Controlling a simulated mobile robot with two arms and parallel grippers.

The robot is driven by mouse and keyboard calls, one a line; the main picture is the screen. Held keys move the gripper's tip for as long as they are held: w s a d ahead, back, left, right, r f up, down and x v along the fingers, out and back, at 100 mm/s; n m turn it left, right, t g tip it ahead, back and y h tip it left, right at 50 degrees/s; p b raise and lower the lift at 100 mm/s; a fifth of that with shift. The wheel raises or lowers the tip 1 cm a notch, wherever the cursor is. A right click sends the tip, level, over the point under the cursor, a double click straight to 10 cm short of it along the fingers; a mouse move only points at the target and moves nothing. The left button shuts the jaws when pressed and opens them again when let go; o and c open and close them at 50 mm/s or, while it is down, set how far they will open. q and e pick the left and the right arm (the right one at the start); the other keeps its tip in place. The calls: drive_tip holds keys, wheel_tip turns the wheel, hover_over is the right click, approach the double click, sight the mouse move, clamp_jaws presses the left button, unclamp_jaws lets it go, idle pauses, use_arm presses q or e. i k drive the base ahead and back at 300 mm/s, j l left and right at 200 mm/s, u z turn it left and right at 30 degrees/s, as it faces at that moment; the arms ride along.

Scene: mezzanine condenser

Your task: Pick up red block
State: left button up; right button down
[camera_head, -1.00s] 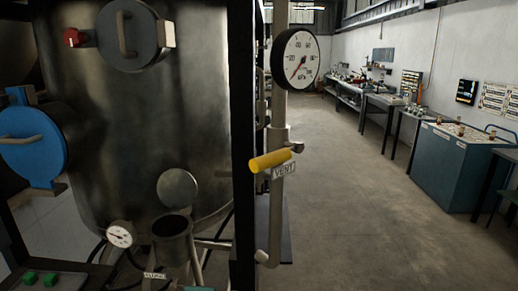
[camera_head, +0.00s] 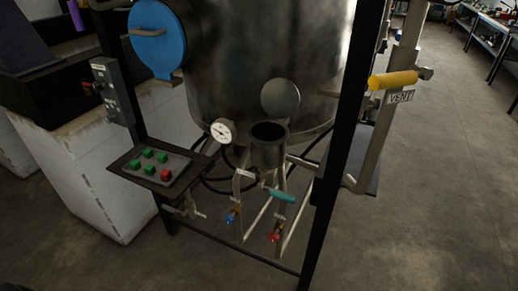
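A small red block (camera_head: 166,175) sits at the front right corner of a dark tray (camera_head: 188,182) fixed to the frame of the tank, left of centre. Several green blocks (camera_head: 149,169) stand beside it on the same tray, behind and to its left. Neither of my grippers shows in the head view, so I cannot see where they are.
A large metal tank (camera_head: 235,85) with a blue round hatch (camera_head: 157,40) stands behind the tray. A black post (camera_head: 340,140) and a yellow vent handle (camera_head: 392,80) are to the right. A grey switch box (camera_head: 112,90) is at the left. Open floor (camera_head: 430,210) lies right.

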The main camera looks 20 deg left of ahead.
sight(166, 175)
drive_tip(key=u, duration=1.5)
